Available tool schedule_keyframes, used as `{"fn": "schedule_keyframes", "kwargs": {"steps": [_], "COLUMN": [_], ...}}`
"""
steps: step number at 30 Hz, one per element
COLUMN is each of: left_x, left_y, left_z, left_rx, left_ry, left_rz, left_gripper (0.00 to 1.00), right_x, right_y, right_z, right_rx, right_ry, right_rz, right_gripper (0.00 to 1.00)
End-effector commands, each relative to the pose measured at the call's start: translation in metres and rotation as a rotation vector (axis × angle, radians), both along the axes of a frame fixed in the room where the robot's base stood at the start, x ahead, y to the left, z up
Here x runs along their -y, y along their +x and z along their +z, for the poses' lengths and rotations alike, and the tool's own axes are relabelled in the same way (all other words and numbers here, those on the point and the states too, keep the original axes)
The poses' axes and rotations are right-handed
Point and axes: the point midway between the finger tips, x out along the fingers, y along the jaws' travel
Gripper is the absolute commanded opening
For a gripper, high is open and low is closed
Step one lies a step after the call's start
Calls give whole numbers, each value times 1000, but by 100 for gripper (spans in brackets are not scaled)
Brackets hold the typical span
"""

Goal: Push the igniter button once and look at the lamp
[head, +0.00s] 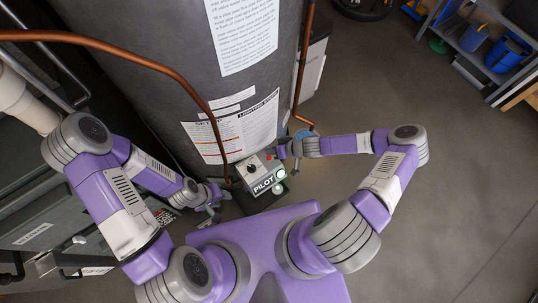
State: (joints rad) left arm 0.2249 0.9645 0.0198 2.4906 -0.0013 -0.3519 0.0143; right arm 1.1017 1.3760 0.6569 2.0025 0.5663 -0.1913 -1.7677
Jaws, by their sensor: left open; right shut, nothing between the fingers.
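The grey control box (262,182) marked PILOT sits low on the front of the dark grey tank. It carries a black knob (251,169) and a small red button (269,157). A pale green-white round lamp (281,174) shows at its right side and looks bright. My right gripper (281,152) is shut and empty, right beside the red button; I cannot tell whether it touches it. My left gripper (216,203) is open and empty, low and to the left of the box.
The tank (160,60) carries instruction labels (238,130). A copper pipe (160,72) arcs across its front and another (303,70) runs down its right side. A shelf (480,50) with blue bins stands at the upper right. The floor at the right is clear.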

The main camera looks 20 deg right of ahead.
Motion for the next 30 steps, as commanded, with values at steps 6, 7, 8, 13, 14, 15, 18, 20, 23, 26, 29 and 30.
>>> {"fn": "schedule_keyframes", "kwargs": {"steps": [6, 7, 8, 13, 14, 15, 18, 20, 23, 26, 29, 30], "left_x": [0, 0, 0, 0, 0, 0, 0, 0, 0, 0, 0, 0], "left_y": [0, 0, 0, 0, 0, 0, 0, 0, 0, 0, 0, 0], "left_z": [18, 18, 19, 18, 18, 18, 18, 18, 18, 18, 18, 18], "left_rx": [0, 0, 0, 0, 0, 0, 0, 0, 0, 0, 0, 0], "left_ry": [0, 0, 0, 0, 0, 0, 0, 0, 0, 0, 0, 0], "left_rz": [0, 0, 0, 0, 0, 0, 0, 0, 0, 0, 0, 0], "left_gripper": [43, 43, 43, 43, 43, 43, 43, 43, 43, 43, 43, 43], "right_x": [0, 0, 0, 0, 0, 0, 0, 0, 0, 0, 0, 0], "right_y": [0, 0, 0, 0, 0, 0, 0, 0, 0, 0, 0, 0], "right_z": [22, 23, 24, 23, 23, 23, 23, 23, 23, 23, 23, 23], "right_rx": [1, 1, 1, -1, -1, -1, 0, 0, 0, 0, 0, 0], "right_ry": [0, 0, 0, 0, 0, 0, 0, 0, 0, 0, 0, 0], "right_rz": [1, 1, 1, 1, 1, 1, 0, 0, 0, 0, 0, 0], "right_gripper": [0, 0, 0, 0, 0, 0, 0, 0, 0, 0, 0, 0]}}
